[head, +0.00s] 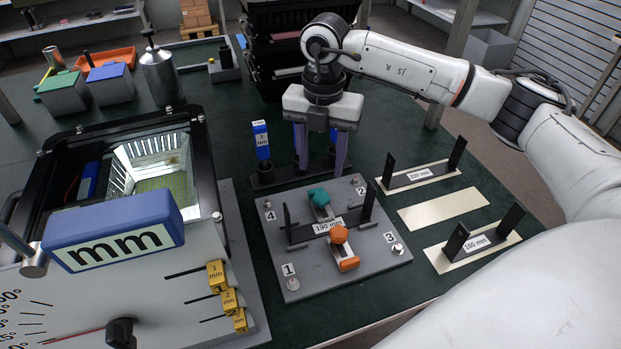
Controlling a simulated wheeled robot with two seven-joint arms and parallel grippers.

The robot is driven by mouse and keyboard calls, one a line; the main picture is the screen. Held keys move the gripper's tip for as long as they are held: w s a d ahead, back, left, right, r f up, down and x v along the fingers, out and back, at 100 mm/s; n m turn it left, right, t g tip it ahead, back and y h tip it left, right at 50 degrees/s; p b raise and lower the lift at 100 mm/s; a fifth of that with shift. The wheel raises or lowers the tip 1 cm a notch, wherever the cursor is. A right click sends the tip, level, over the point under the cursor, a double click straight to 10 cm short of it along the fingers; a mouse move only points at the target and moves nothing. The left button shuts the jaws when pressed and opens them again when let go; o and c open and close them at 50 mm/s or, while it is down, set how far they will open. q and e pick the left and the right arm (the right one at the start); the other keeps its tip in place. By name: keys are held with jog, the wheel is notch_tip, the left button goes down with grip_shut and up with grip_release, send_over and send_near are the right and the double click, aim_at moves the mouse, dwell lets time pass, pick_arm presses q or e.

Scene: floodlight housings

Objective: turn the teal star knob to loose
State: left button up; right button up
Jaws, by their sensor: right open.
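The teal star knob (319,197) sits on the grey fixture plate (272,240), toward its back, on top of a clamp. An orange knob (339,234) with an orange clamp (347,262) is in front of it. A dark bracket labelled 190 mm (352,214) lies between the two knobs on the plate. My right gripper (320,168) points down with its two purple-grey fingers apart, above and behind the teal knob. It looks empty and does not touch the knob. The knob's setting cannot be read. My left gripper is out of view.
A dark rack with a blue gauge (262,139) is just behind the plate, near my fingers. Brackets marked 220 mm (420,177) and 160 mm (478,240) stand at right.

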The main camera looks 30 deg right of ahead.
aim_at(321, 197)
jog(key=f, duration=0.9)
jog(key=shift+s+f+p, duration=0.1)
jog(key=shift+s+p, duration=0.15)
jog(key=shift+p, duration=0.1)
jog(key=c, duration=1)
